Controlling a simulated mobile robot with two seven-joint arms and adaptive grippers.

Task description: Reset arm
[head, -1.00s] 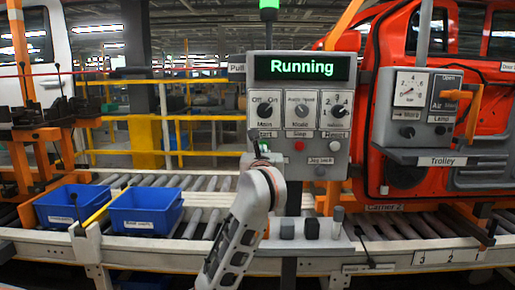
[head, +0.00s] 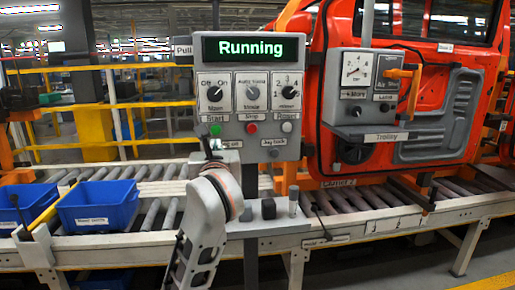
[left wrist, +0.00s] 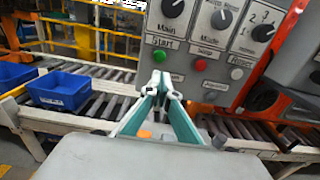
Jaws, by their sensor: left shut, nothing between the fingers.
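My left arm rises from the bottom of the head view in front of the grey control panel (head: 248,88), whose display reads "Running". My left gripper (head: 212,148) is at the panel's lower left, below the green Start button (head: 215,130), and is partly hidden by my own wrist. In the left wrist view my left gripper (left wrist: 161,80) is shut and empty, its fingertips together below the green Start button (left wrist: 159,55). I cannot tell whether the fingertips touch the panel. My right gripper is in neither view.
A red Stop button (head: 252,128) and knobs are on the panel. Blue bins (head: 97,207) stand on the roller conveyor (head: 150,195) at the left. An orange car door (head: 425,100) and the grey trolley panel (head: 358,90) are at the right. Floor shows at lower right.

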